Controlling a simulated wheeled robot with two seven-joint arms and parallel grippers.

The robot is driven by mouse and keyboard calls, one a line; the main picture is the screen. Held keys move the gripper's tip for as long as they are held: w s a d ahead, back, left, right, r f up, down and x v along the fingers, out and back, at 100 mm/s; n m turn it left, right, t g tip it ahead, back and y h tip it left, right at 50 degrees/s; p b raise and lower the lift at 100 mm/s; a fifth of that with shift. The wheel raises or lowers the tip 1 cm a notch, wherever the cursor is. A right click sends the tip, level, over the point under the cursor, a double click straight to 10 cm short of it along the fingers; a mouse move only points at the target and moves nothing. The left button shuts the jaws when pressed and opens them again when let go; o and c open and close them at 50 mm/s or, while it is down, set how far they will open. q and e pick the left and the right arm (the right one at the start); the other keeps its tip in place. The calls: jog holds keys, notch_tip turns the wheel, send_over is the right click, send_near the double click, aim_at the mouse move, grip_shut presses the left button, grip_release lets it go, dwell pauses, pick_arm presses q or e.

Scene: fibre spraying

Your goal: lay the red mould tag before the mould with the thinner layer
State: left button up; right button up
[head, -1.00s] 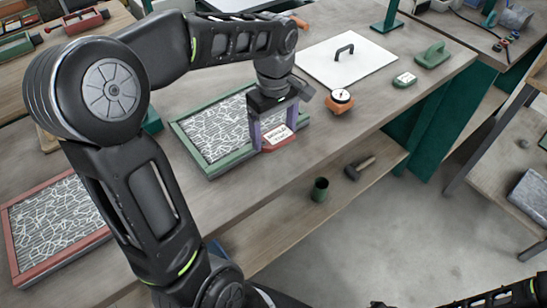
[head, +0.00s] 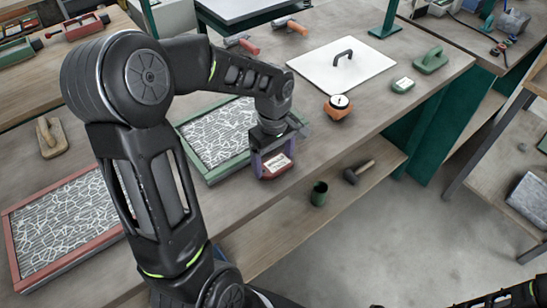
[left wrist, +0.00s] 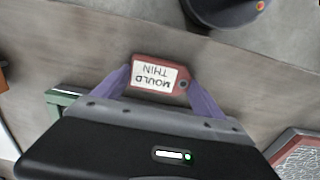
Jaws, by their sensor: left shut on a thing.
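My left gripper (head: 272,160) is shut on the red mould tag (head: 277,166), whose white label reads "MOULD THIN" in the left wrist view (left wrist: 160,75). It holds the tag near the table's front edge, off the right corner of the green-framed mould (head: 207,176). I cannot tell whether the tag touches the table. The red-framed mould (head: 112,237) lies at the left, partly hidden by my left arm. Both moulds show pale fibres on grey. My right gripper is not in view.
A wooden float (head: 50,140) lies at the left. A green cup (head: 319,193) and a hammer (head: 358,171) are on the lower shelf.

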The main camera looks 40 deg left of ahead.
aim_at(273, 164)
pick_arm(q)
jog(key=shift+f, duration=0.1)
jog(key=o, duration=0.9)
jog(key=shift+f, duration=0.1)
jog(key=shift+c, duration=0.2)
jog(key=o, duration=0.4)
notch_tip(273, 164, up, 12)
jog(key=shift+r+b, duration=0.25)
jog(key=shift+b, duration=0.15)
